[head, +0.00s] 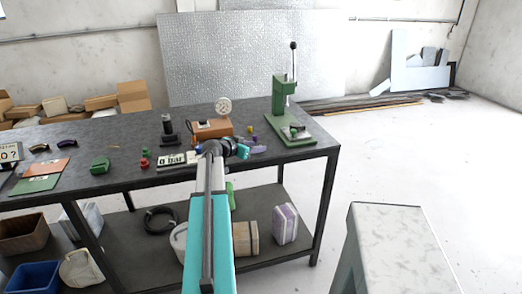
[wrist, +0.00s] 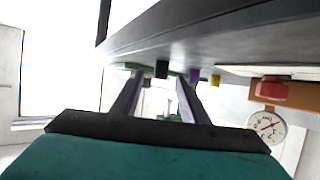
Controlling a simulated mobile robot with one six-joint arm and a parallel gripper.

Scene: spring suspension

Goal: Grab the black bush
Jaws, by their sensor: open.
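In the wrist view, where the table appears upside down along the top, the black bush (wrist: 162,69) is a small dark block on the table surface. It shows between the two fingertips of my gripper (wrist: 160,76), a little beyond them. The fingers are open with a gap between them, and nothing is held. In the head view my gripper (head: 242,150) is low over the front right part of the table. I cannot pick out the black bush there; my arm and gripper may hide it.
A purple piece (wrist: 194,75) is close beside the right finger, with a yellow piece (wrist: 215,80) farther right. A green press (head: 290,132) stands behind on the right. A display (head: 177,160) lies left.

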